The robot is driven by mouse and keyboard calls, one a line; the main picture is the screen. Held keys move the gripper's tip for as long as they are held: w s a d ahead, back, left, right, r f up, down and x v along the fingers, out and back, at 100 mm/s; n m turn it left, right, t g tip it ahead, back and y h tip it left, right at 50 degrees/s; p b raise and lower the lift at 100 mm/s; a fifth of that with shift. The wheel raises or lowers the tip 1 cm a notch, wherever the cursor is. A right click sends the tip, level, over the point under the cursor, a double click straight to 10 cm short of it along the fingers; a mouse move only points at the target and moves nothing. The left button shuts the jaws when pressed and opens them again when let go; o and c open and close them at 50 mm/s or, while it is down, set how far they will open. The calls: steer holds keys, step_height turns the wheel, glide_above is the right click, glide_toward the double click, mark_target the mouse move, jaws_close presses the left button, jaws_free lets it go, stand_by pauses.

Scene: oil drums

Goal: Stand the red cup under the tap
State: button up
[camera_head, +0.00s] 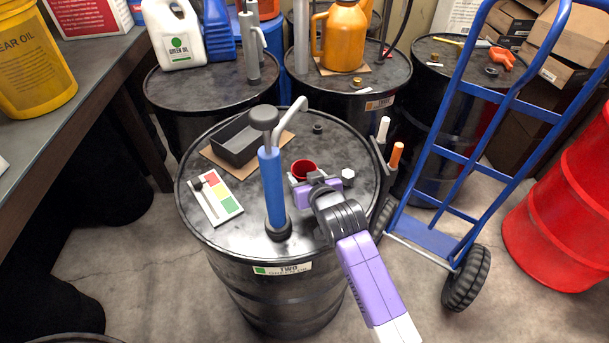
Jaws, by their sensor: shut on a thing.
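The red cup (303,166) is upright near the middle of the front drum's lid (345,205). My gripper (301,180) reaches in from the lower right and is shut on the cup; its purple jaws cover the cup's lower front. The tap appears to be the pale curved spout (292,116) of the blue hand pump (272,188), just left of the cup. In the picture the spout's end is above the cup. I cannot tell whether the cup touches the lid or is straight under the spout.
A dark tray (240,142) on cardboard and a coloured chart (216,197) lie left of the pump. A pale nut (348,174) is right of my gripper. A blue hand truck (440,175) stands right of the drum. More drums with jugs stand behind.

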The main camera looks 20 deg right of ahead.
steer(key=shift+f, duration=0.15)
steer(key=o, duration=1.4)
